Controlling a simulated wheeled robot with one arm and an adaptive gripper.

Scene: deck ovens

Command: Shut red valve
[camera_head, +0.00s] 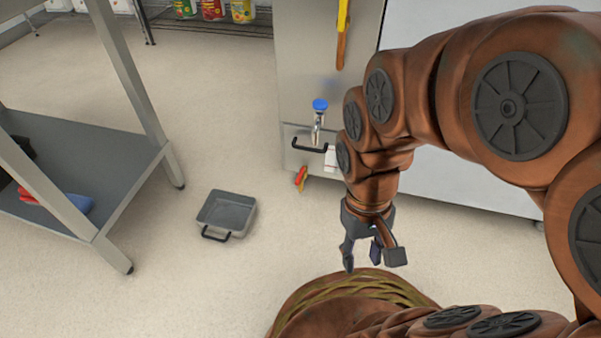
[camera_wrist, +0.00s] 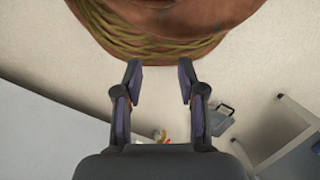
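A small red piece with some yellow (camera_head: 300,178), which looks like the red valve, sits low on the front of the steel cabinet in the head view. It is too small to tell how its handle is turned. Small red and yellow bits (camera_wrist: 165,138) show between the finger bases in the wrist view, partly hidden by my gripper. My gripper (camera_head: 372,256) hangs pointing down, to the right of and nearer than the red piece, apart from it. In the wrist view my gripper (camera_wrist: 159,82) is open and empty, its fingers spread above my base.
A blue-topped tap (camera_head: 319,106) and black handle (camera_head: 309,146) are on the steel cabinet (camera_head: 292,75), above the red piece. A long yellow-orange handle (camera_head: 342,40) is higher up. A grey pan (camera_head: 228,212) lies on the floor. A steel table (camera_head: 118,150) stands left. Floor between is clear.

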